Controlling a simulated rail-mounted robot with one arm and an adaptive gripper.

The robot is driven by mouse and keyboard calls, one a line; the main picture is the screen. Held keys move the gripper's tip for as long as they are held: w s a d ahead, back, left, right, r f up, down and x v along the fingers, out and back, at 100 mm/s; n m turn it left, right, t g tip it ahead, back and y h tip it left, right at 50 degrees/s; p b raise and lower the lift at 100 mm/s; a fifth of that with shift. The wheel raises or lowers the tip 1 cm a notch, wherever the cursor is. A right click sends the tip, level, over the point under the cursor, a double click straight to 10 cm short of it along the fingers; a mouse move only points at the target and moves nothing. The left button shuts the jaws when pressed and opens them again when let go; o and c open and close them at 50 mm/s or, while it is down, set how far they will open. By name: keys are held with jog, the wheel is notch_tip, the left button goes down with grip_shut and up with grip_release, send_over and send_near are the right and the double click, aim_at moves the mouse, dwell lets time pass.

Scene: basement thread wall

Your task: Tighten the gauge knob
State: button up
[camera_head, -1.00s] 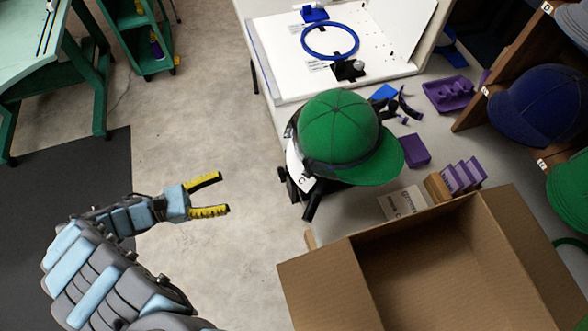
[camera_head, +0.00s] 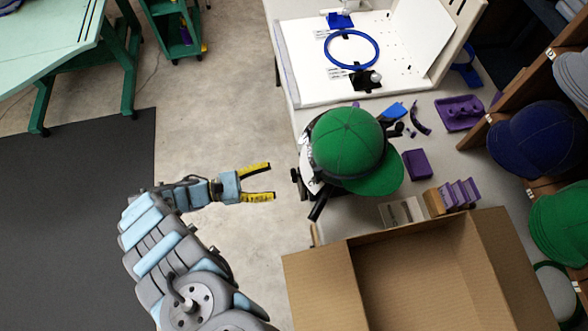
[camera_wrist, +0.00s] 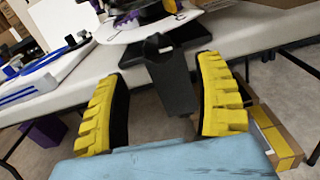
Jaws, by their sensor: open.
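A green cap (camera_head: 348,143) sits on a dark cap stand at the table's left edge. Black parts (camera_head: 296,178) of the stand stick out past that edge towards my gripper (camera_head: 272,181). A black bar (camera_head: 318,208) slants down from the stand. I cannot tell for sure which part is the gauge knob. My gripper is open and empty, just left of the stand with a small gap. In the wrist view, a black bar (camera_wrist: 172,85) hangs off the table edge, showing between the yellow fingers of my gripper (camera_wrist: 160,72).
An open cardboard box (camera_head: 415,270) stands at the table's near end. A white board with a blue hoop (camera_head: 351,49) lies at the far end. Purple holders (camera_head: 460,112) and a purple block (camera_head: 417,164) are right of the cap.

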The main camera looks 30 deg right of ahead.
aim_at(292, 176)
jog(key=shift+p+x, duration=1.5)
jog(key=shift+x, duration=1.95)
jog(key=c, duration=1.2)
